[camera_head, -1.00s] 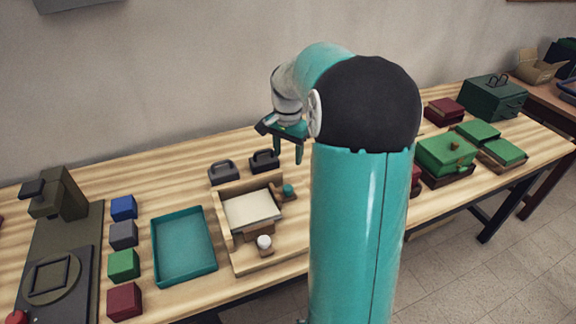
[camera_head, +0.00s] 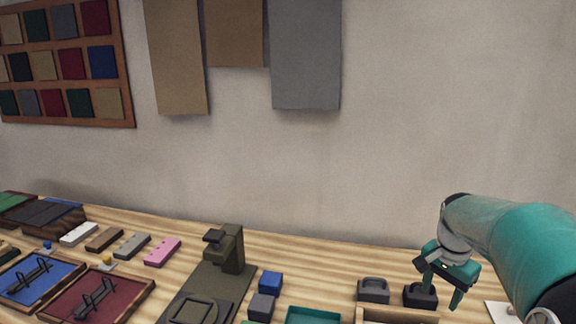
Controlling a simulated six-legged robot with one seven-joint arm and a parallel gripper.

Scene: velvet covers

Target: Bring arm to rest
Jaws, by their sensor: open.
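My gripper (camera_head: 441,290) is at the lower right, at the end of my teal arm. Its fingers point down and stand apart, with nothing seen between them. It shows in front of a black handled block (camera_head: 420,297) on the wooden table (camera_head: 330,262). I cannot tell how high it is above the table.
Another black handled block (camera_head: 373,291) stands left of the gripper. A teal tray (camera_head: 313,315) and a wooden tray's rim (camera_head: 385,314) are cut off below. A dark press (camera_head: 228,250), blue block (camera_head: 270,281) and red-covered board (camera_head: 98,297) are further left. The wall is behind.

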